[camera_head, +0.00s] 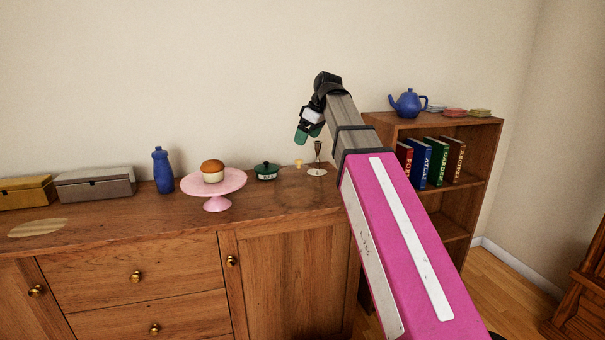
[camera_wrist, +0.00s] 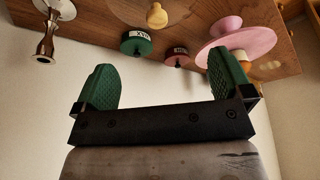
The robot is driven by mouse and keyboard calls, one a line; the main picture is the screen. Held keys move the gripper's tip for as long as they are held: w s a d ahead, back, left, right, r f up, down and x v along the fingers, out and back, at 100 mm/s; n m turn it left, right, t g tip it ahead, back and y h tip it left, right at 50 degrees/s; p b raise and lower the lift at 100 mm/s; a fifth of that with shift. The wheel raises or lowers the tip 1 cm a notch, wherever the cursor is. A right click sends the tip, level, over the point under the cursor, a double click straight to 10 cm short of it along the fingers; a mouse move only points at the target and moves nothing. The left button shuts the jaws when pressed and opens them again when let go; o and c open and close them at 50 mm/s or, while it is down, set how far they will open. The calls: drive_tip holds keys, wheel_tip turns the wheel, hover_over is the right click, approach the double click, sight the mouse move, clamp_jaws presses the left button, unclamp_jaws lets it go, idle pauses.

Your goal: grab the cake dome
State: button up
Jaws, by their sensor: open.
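The cake dome looks like a clear glass cover with a pale wooden knob (camera_head: 299,162), standing on the sideboard right of the cake stand. Its glass is faint and its outline hard to see. A pale knob (camera_wrist: 157,15) also shows near the top of the wrist view. My gripper (camera_head: 308,132) is open and empty, with green finger pads, in the air above and close to the knob in the head view. In the wrist view the open fingers (camera_wrist: 165,85) have nothing between them.
A pink cake stand (camera_head: 200,186) holds a cake (camera_head: 213,170). A blue bottle (camera_head: 162,172) stands left. A bookshelf (camera_head: 455,202) stands right.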

sight(299, 160)
drive_tip(key=x, duration=0.5)
drive_tip(key=shift+w, duration=0.15)
drive_tip(key=shift+d+x, duration=0.15)
drive_tip(key=shift+x, duration=1.2)
drive_tip(key=shift+d+x, duration=0.15)
drive_tip(key=shift+x, duration=1.2)
drive_tip(key=shift+f, duration=0.2)
clamp_jaws()
drive_tip(key=shift+s, duration=0.25)
